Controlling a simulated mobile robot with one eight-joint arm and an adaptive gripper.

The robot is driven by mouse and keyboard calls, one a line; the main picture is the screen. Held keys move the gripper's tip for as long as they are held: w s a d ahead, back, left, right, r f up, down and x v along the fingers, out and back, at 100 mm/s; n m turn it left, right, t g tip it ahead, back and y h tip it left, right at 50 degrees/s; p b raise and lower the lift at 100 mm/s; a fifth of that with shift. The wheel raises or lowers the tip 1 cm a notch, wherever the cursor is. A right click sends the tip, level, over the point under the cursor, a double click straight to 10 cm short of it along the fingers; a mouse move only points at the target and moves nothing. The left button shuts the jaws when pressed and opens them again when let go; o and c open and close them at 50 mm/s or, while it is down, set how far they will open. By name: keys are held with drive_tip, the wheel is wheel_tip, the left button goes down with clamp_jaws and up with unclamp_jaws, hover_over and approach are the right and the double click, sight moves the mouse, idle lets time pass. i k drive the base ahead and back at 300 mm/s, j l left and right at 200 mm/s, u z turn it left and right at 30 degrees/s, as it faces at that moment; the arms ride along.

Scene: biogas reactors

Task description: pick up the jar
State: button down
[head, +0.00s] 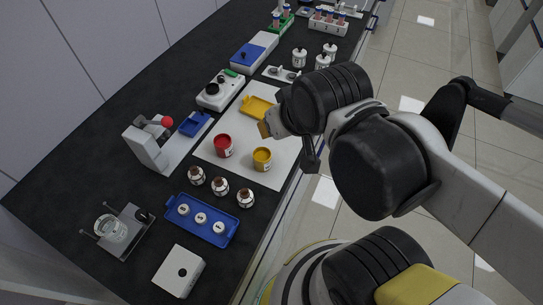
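Several jars stand on the dark bench in the head view, and I cannot tell which one the task means. A red jar (223,146) and a yellow jar (262,159) stand upright on a white mat (207,149). Small brown jars with white labels (219,186) stand in a row in front of the mat. White jars with dark knobs (299,57) stand farther back near the bench edge. My gripper (287,141) is above the mat's right side, behind and to the right of the red and yellow jars, apparently holding none of them. My wrist partly hides it, so its opening is unclear.
A blue tray (226,239) with white pieces, a white box (179,271) and a beaker stand (117,230) are at the front. A device with a red knob (147,143) stands left of the mat. Tube racks (328,22) are far back. Open tiled floor lies right.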

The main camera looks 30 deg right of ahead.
sight(262, 155)
drive_tip(key=u, duration=1.6)
drive_tip(key=z, duration=1.6)
drive_tip(key=k+u, duration=0.2)
drive_tip(key=k, duration=0.3)
drive_tip(key=k+j+u, duration=0.2)
drive_tip(key=k, duration=0.3)
drive_tip(key=k+u, duration=0.25)
drive_tip(key=k, duration=0.3)
